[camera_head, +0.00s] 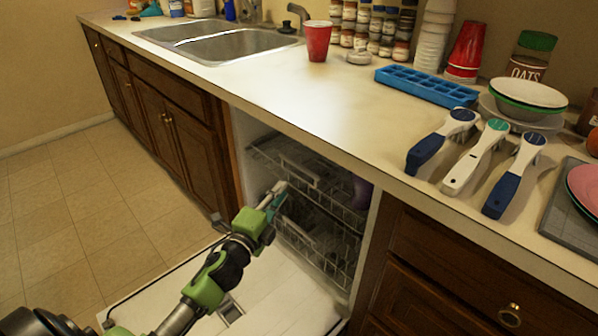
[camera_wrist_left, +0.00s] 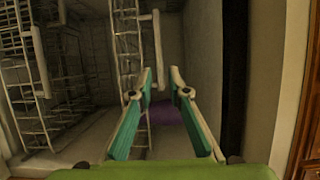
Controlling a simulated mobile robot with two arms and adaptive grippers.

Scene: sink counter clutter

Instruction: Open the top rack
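The top rack (camera_head: 322,185) is a grey wire rack inside the open dishwasher under the counter, in the head view. It sits inside the dishwasher cavity. My left gripper (camera_head: 279,194), green with teal finger pads, is in front of the rack's left part. In the left wrist view its two fingers (camera_wrist_left: 161,78) are apart with nothing held between them. Wire racking (camera_wrist_left: 128,45) and a pale bar show just beyond the fingers, in a turned view. I cannot tell whether a fingertip touches the rack. My right gripper is in neither view.
The dishwasher door (camera_head: 275,305) lies folded down beneath my left arm. A lower rack (camera_head: 315,240) is below the top one. A purple item (camera_head: 361,192) is at the right. Drawers (camera_head: 455,270) flank the opening; the counter edge overhangs above.

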